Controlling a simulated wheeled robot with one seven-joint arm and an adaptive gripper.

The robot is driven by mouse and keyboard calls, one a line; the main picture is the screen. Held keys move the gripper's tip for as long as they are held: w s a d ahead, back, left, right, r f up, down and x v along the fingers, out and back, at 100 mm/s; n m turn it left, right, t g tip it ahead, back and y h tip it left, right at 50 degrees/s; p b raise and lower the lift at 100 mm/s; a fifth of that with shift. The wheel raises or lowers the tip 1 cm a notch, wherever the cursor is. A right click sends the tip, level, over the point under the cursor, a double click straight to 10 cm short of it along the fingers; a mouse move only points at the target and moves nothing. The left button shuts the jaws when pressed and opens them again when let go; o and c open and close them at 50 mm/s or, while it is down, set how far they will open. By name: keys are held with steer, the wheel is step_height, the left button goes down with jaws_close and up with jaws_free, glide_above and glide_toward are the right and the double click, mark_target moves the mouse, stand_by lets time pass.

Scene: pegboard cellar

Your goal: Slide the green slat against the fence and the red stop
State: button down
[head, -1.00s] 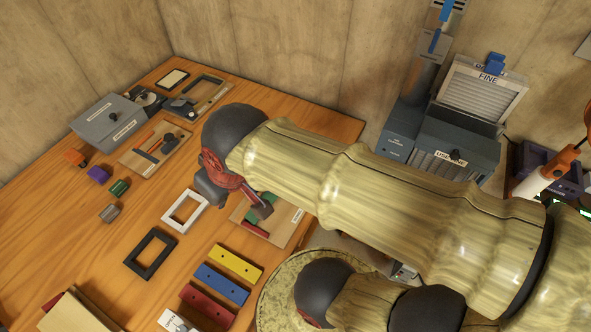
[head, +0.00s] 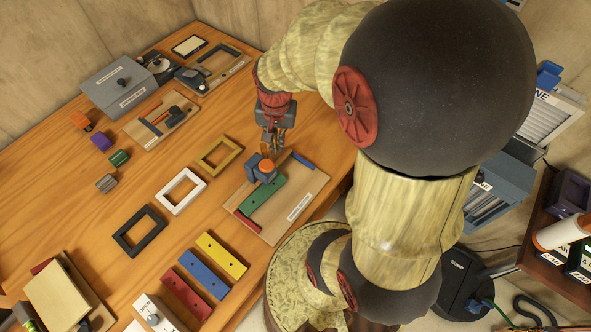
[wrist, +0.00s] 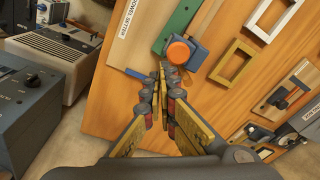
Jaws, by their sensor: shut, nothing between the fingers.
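The green slat (head: 264,204) lies flat on a light wooden board (head: 290,214), slanting along its left part. The red stop (head: 248,224) is a short dark red strip at the slat's near end; I cannot tell if they touch. A blue strip (head: 303,161) lies at the board's far edge. A grey-blue block with an orange knob (head: 262,170) sits by the slat's far end. I cannot tell which part is the fence. My gripper (head: 271,150) is shut and empty, pointing down beside the block. In the wrist view, the fingertips (wrist: 162,72) are between the blue strip and the block (wrist: 191,55).
Ochre (head: 219,156), white (head: 181,191) and black (head: 139,231) frames lie left of the board. Yellow (head: 221,255), blue (head: 209,281) and red (head: 186,295) bars lie toward the front. A grey box (head: 120,86) stands at the back left.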

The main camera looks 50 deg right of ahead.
mark_target(292, 178)
steer(key=d+f+m+b, duration=0.1)
steer(key=d+f+m, duration=0.2)
steer(key=f, duration=0.5)
steer(key=d+f+m+b, duration=0.1)
steer(key=d+f+m, duration=0.3)
steer(key=f, duration=0.5)
steer(key=d+f+m+b, duration=0.2)
steer(key=d+f+m, duration=0.1)
steer(key=f, duration=0.6)
steer(key=shift+s+d+f+m+g, duration=0.15)
steer(key=shift+s+m+g, duration=0.1)
steer(key=shift+m+g, duration=0.2)
steer(key=a, duration=0.1)
steer(key=w+a, duration=0.1)
steer(key=shift+a+f+b, duration=0.25)
steer(key=shift+a+b, duration=0.1)
steer(key=shift+b, duration=0.05)
steer(key=shift+w+a, duration=0.25)
steer(key=shift+a, duration=0.25)
steer(key=shift+a, duration=0.1)
